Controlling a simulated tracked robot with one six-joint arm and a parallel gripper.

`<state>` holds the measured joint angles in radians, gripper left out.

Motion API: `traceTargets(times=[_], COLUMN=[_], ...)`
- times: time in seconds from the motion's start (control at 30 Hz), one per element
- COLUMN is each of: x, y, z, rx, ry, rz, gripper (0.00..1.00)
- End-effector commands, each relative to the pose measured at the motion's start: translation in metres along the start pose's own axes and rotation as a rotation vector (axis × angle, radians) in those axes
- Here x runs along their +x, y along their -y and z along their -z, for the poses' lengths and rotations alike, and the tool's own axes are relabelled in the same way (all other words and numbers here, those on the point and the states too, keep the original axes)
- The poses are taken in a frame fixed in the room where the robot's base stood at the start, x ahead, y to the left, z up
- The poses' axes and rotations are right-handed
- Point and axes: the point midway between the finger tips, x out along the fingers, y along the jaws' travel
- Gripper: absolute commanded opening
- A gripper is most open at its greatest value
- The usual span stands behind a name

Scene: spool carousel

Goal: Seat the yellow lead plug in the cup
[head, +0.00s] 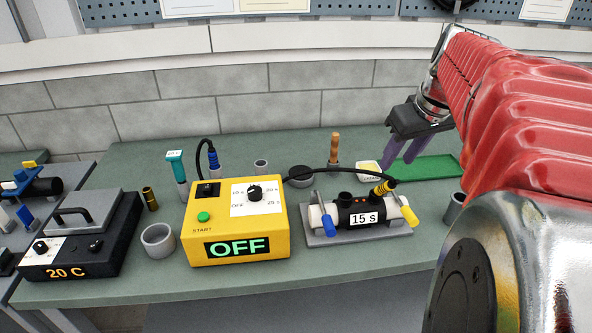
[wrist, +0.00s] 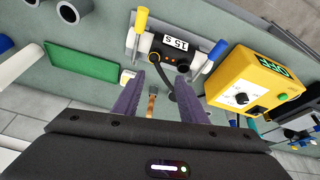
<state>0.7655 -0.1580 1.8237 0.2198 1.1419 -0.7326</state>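The yellow lead plug (head: 383,187), banded yellow and black, sits on the black cylinder labelled "15 s" at its right end. Its black lead (head: 335,170) arcs left towards the yellow box. Several grey cups show: a small one (head: 261,167) behind the yellow box and a larger one (head: 158,240) at its left; I cannot tell which the task means. My gripper (head: 398,163) is open, its purple fingers apart above and behind the plug in the head view. In the wrist view my gripper (wrist: 165,75) has nothing clearly held; the plug is hard to make out there.
The yellow box (head: 235,225) reads OFF. A blue plug (head: 213,160) stands on its own lead behind it. A wooden-handled tool (head: 334,149), a cream pot (head: 368,172) and a green tray (head: 432,168) are near my gripper. A hot plate (head: 80,235) stands left.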

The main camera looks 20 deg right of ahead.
Motion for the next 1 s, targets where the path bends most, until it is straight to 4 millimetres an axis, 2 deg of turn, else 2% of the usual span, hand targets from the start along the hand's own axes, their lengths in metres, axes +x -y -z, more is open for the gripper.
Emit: traceTargets(times=[0.27, 0.4, 0.6, 0.8, 1.0], x=[0.004, 0.008, 0.014, 0.024, 0.034], y=[0.09, 0.136, 0.193, 0.241, 0.272], z=[-0.013, -0.029, -0.06, -0.098, -0.133], rx=[-0.023, -0.032, -0.047, -0.061, -0.071], ry=[-0.013, -0.024, -0.045, -0.071, -0.096], rz=[0.011, 0.019, 0.033, 0.057, 0.082], gripper=[0.38, 0.38, 0.38, 0.38, 0.38])
